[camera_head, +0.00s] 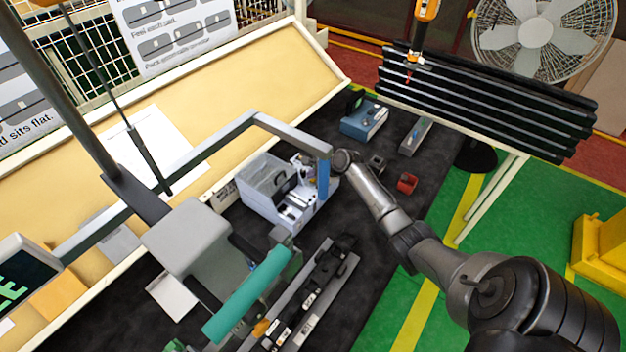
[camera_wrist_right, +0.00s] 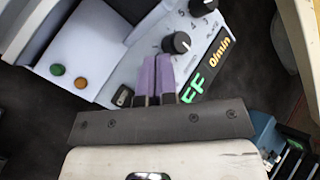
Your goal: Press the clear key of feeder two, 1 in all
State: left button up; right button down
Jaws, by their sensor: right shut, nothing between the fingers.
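A light grey feeder (camera_head: 268,197) with an open bin stands on the dark mat in the head view. I cannot read a feeder number on it. In the right wrist view its panel (camera_wrist_right: 110,50) carries black knobs, a lit display (camera_wrist_right: 207,72) reading "0/min" and "FF", and a small dark key (camera_wrist_right: 122,97). A green button (camera_wrist_right: 57,70) and a red-brown button (camera_wrist_right: 81,83) are at the left. My right gripper (camera_wrist_right: 157,62) is shut and empty, its purple fingers over the panel between the key and the display. Contact cannot be told. My left gripper is not in view.
A blue box (camera_head: 364,119), a small red bin (camera_head: 407,183) and a grey tray (camera_head: 415,137) are on the mat at the right. A teal cylinder (camera_head: 247,295) and a dark rail (camera_head: 325,275) lie in front.

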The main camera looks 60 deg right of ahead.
jog(key=shift+f, duration=0.5)
dwell(0.3)
jog(key=shift+r, duration=0.2)
jog(key=shift+r+p, duration=0.7)
jog(key=shift+p, duration=0.3)
jog(key=shift+r, duration=0.1)
